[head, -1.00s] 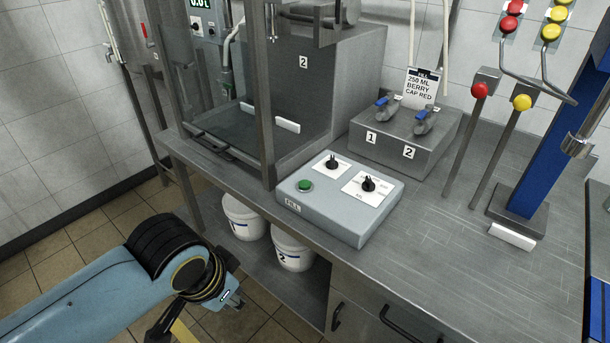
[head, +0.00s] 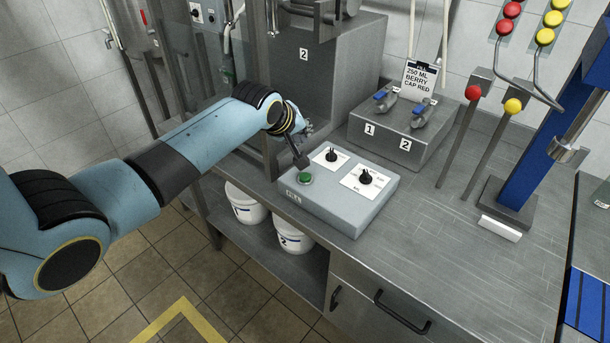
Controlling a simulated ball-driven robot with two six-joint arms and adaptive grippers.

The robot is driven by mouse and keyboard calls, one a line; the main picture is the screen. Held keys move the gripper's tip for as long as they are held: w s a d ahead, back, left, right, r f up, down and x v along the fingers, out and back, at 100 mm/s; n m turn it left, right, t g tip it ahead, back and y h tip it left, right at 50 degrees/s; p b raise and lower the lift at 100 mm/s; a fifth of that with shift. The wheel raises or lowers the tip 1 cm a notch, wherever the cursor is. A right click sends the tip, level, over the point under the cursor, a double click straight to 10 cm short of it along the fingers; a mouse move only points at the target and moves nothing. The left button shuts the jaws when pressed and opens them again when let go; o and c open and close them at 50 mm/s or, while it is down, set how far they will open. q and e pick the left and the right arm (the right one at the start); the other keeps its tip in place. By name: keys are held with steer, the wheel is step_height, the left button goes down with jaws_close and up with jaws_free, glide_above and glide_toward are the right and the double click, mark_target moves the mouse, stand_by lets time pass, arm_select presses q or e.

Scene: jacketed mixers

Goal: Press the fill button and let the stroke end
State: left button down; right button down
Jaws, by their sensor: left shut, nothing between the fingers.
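The green fill button (head: 305,178) sits on the near left corner of a grey control box (head: 345,208) on the steel bench. Two black knobs on white plates, a left knob (head: 331,155) and a right knob (head: 365,177), are on the same box. My left gripper (head: 302,163) is shut and empty, its dark tip pointing down just above and behind the button. I cannot tell whether the tip touches it. My right gripper is not in view.
A block with two blue-handled valves (head: 400,130) stands behind the box, with a card reading 250 ML BERRY CAP RED (head: 420,76). White buckets (head: 246,204) sit below. The bench front right is clear.

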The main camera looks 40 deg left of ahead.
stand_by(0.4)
arm_select(q)
steer(key=b, duration=0.6)
glide_above(302, 175)
step_height(302, 175, down, 7)
steer(key=shift+f, duration=0.2)
steer(key=shift+f+b, duration=0.6)
steer(key=shift+f, duration=0.1)
steer(key=shift+f, duration=0.1)
stand_by(0.4)
steer(key=shift+f, duration=0.3)
